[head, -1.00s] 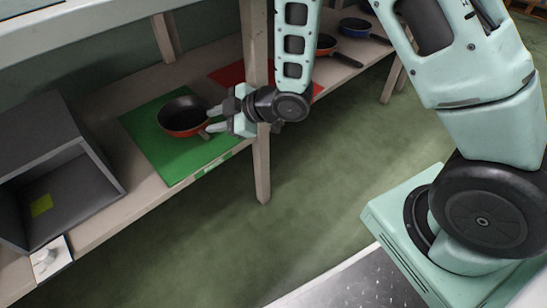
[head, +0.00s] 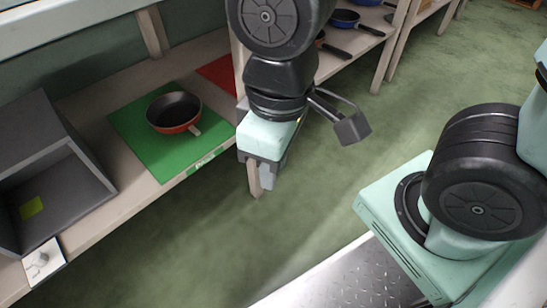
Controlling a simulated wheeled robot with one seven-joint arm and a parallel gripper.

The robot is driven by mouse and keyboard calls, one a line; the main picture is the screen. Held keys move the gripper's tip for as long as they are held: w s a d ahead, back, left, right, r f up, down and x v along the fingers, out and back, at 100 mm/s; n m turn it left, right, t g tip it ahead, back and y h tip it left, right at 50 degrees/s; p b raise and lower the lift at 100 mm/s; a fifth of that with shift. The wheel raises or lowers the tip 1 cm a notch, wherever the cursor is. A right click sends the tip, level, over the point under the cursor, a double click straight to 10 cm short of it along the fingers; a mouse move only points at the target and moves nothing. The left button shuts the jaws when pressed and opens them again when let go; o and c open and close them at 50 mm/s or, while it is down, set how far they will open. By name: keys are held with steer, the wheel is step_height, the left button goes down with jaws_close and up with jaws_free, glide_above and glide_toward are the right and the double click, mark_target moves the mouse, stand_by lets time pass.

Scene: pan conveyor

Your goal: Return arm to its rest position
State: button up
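My gripper (head: 265,178) hangs pointing downward in front of the shelf edge and a wooden post, to the right of the green mat (head: 148,152). Its fingers are seen nearly edge-on and overlap, so I cannot tell whether they are open or shut. No object shows in it. A red-orange pan with a black inside (head: 175,112) sits upright on the green mat, apart from my gripper. My arm comes down from the top middle of the view, and its wrist hides part of the red mat (head: 218,75).
A grey open box (head: 60,185) stands at the left of the wooden shelf, near a white panel with a knob (head: 42,262). A blue pan (head: 345,18) sits farther along the shelf. The green floor (head: 310,190) right of the shelf is clear.

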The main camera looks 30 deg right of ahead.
step_height(320, 180, up, 40)
steer(key=p, duration=3.9)
steer(key=shift+f, duration=0.25)
